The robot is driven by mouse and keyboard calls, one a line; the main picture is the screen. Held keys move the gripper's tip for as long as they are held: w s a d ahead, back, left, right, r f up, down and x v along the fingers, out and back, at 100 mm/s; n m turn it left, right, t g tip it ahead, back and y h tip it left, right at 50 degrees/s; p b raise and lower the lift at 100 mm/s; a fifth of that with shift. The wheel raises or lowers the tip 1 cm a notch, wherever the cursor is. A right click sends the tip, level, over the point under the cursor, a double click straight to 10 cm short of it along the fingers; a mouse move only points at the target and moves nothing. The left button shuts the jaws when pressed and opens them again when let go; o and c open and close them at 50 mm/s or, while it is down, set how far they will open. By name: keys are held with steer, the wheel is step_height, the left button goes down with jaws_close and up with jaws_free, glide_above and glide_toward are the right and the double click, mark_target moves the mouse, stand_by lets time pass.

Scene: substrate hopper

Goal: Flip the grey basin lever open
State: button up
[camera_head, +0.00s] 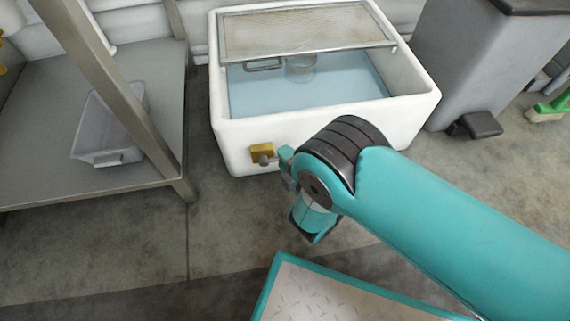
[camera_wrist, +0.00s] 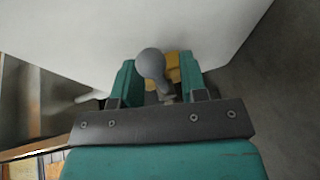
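The white basin (camera_head: 235,135) stands on the floor and holds pale blue water. On its front wall is a yellow block (camera_head: 262,151) with the grey lever (camera_head: 267,160) at it. In the wrist view the grey lever (camera_wrist: 151,64) shows a round knob in front of the yellow block (camera_wrist: 187,70). My gripper (camera_head: 284,164) is close to the basin's front wall. In the wrist view my gripper (camera_wrist: 160,85) has its teal fingers apart, with the lever between them. A gap shows at the right finger; contact at the left finger is unclear.
A mesh screen (camera_head: 300,32) lies across the back of the basin, with a clear container (camera_head: 301,66) in the water. A metal rack with a grey tray (camera_head: 108,130) stands left. A grey bin (camera_head: 465,60) with a pedal stands right.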

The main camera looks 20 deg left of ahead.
steer(key=shift+w+a+b, duration=0.15)
steer(key=shift+a+b, duration=0.05)
steer(key=shift+b, duration=0.2)
jaws_close()
